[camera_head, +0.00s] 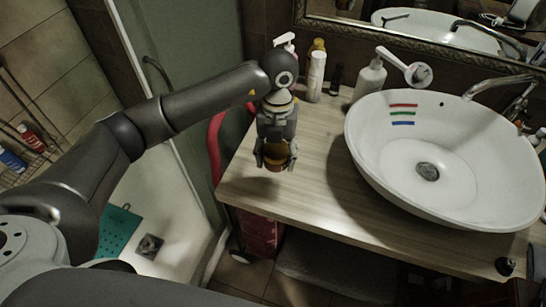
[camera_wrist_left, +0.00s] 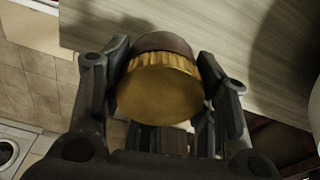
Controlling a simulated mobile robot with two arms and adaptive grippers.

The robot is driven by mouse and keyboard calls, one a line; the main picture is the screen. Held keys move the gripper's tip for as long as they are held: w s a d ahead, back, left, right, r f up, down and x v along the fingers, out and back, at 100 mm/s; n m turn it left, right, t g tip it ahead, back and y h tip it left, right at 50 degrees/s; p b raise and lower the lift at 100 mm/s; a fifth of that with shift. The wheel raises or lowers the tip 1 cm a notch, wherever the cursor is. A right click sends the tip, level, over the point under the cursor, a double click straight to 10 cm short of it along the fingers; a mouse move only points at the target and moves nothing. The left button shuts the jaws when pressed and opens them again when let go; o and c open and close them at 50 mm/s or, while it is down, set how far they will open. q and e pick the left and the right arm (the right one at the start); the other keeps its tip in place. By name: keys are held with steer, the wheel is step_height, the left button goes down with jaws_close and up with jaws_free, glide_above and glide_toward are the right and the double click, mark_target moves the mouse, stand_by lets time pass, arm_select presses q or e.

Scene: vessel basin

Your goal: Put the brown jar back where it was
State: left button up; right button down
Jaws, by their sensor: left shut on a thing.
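The brown jar (camera_head: 274,165) has a gold lid and is between the fingers of my left gripper (camera_head: 274,160), over the left part of the wooden counter (camera_head: 318,165). In the left wrist view the jar's gold lid (camera_wrist_left: 160,88) faces the camera, with its dark brown body just above it in the picture. The fingers of my left gripper (camera_wrist_left: 160,95) are shut on the jar from both sides. Whether the jar touches the counter I cannot tell. My right gripper is not in view.
A white basin (camera_head: 375,155) with coloured stripes stands on the right of the counter. Several bottles stand along the back, including a white bottle (camera_head: 316,77), a small dark bottle (camera_head: 335,80) and a soap dispenser (camera_head: 370,80). The counter between jar and basin is clear.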

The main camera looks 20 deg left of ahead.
arm_select(q)
steer(key=w+f, duration=0.1)
steer(key=w+a+f, duration=0.1)
steer(key=f, duration=0.1)
steer(key=w+f+p, duration=0.1)
steer(key=shift+w+a+f, duration=0.1)
steer(key=shift+a+f, duration=0.2)
steer(key=shift+f, duration=0.05)
step_height(320, 180, down, 3)
steer(key=shift+w+r+p, duration=0.1)
steer(key=shift+p, duration=0.7)
steer(key=shift+f, duration=0.3)
steer(key=shift+f, duration=0.1)
steer(key=shift+f, duration=0.15)
steer(key=o, duration=1.1)
